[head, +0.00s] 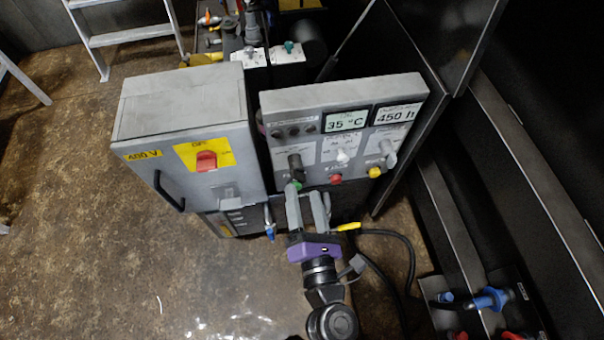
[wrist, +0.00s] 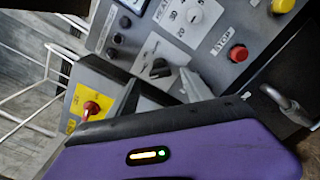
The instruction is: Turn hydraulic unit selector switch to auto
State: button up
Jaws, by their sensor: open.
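The grey control panel (head: 345,92) carries a black selector switch (head: 294,163) at its lower left. In the wrist view the black switch (wrist: 160,68) sits on a light label plate, and its lettering is too small to read. My gripper (head: 305,190) is open and empty, with its two grey fingers in front of the panel's lower left, just below the black switch. In the wrist view the fingers of my gripper (wrist: 162,88) point toward the switch, one on each side below it. Contact cannot be told. A green button (head: 297,186) is partly hidden by a finger.
A white dial (head: 342,156), a grey knob (head: 387,152), a red stop button (head: 336,178) and a yellow button (head: 374,172) lie right of the switch. A grey 400 V cabinet (head: 185,150) stands close on the left. A black cable (head: 400,240) runs at lower right.

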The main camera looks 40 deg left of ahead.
aim_at(300, 181)
jog(key=shift+x, duration=3)
grip_shut()
